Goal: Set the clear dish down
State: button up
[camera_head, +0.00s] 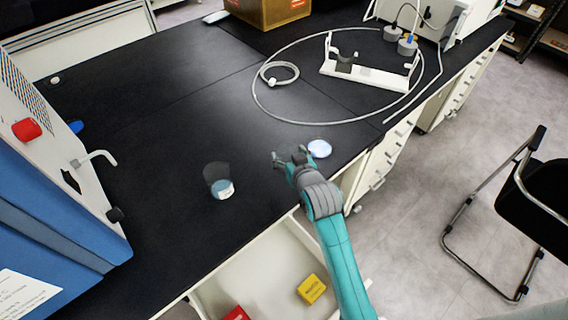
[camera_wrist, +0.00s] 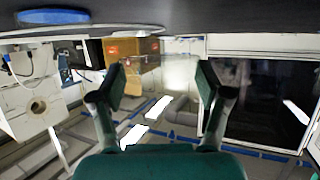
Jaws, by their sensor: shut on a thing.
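My gripper (camera_head: 290,157) is low over the front part of the black bench. In the wrist view its two fingers (camera_wrist: 163,84) are apart, with a faint see-through shape, the clear dish (camera_wrist: 180,72), between them. The dish's outline is hard to make out. In the head view it is barely visible at the fingertips, and I cannot tell whether it touches the bench. A pale bluish-white disc (camera_head: 319,148) lies on the bench just right of my gripper; it also shows at the wrist view's top left (camera_wrist: 52,16).
A clear beaker with pale blue contents (camera_head: 222,189) stands left of my gripper. An open drawer (camera_head: 262,283) below the bench holds a yellow box (camera_head: 311,288) and a red box (camera_head: 236,314). A cable loop and white stand (camera_head: 370,75) lie behind. The bench (camera_head: 150,120) is clear at left centre.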

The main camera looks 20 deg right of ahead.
jog(key=shift+f, duration=2.5)
jog(key=shift+f, duration=0.1)
jog(key=o, duration=1.1)
jog(key=v, duration=1.2)
